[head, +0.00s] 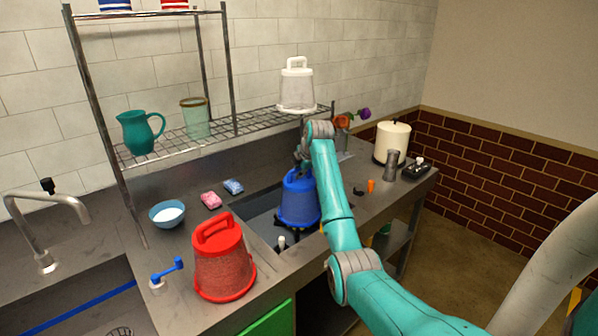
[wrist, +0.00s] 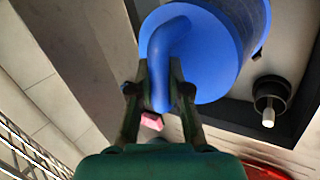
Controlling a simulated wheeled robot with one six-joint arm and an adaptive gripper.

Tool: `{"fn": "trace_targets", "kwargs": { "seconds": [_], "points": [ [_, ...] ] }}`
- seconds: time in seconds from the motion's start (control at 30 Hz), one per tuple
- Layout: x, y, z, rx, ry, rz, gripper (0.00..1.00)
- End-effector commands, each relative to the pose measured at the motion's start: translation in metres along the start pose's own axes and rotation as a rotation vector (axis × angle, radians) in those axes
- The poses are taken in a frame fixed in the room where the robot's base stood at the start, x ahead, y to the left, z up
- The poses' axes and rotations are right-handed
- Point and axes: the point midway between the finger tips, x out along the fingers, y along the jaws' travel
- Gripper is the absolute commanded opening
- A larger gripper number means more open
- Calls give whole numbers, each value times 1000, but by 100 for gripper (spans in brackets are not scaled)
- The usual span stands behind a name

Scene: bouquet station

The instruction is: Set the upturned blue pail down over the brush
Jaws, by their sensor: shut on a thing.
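The upturned blue pail (head: 300,204) is in the middle of the head view, over the dark sunken basin in the counter. My gripper (head: 303,162) is above it. In the wrist view my gripper (wrist: 158,88) is shut on the handle of the blue pail (wrist: 212,50). A small upright piece with a pale stem and dark base (head: 282,242) stands in the basin, beside the pail and not under it; it may be the brush. It also shows in the wrist view (wrist: 268,112). I cannot tell whether the pail's rim touches the basin floor.
An upturned red pail (head: 223,265) stands on the counter at the front left. A blue bowl (head: 167,214), a pink sponge (head: 211,200) and a blue sponge (head: 233,186) lie behind it. An upturned white pail (head: 296,88) is on the wire rack. A cream canister (head: 392,142) stands right.

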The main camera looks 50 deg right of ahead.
Motion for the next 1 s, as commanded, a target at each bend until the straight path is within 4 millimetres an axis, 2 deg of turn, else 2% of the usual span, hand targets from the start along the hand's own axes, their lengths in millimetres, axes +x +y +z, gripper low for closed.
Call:
{"fn": "trace_targets", "kwargs": {
  "seconds": [1.0],
  "points": [
    [18, -12, 0, 0, 0, 0, 0]
  ]
}}
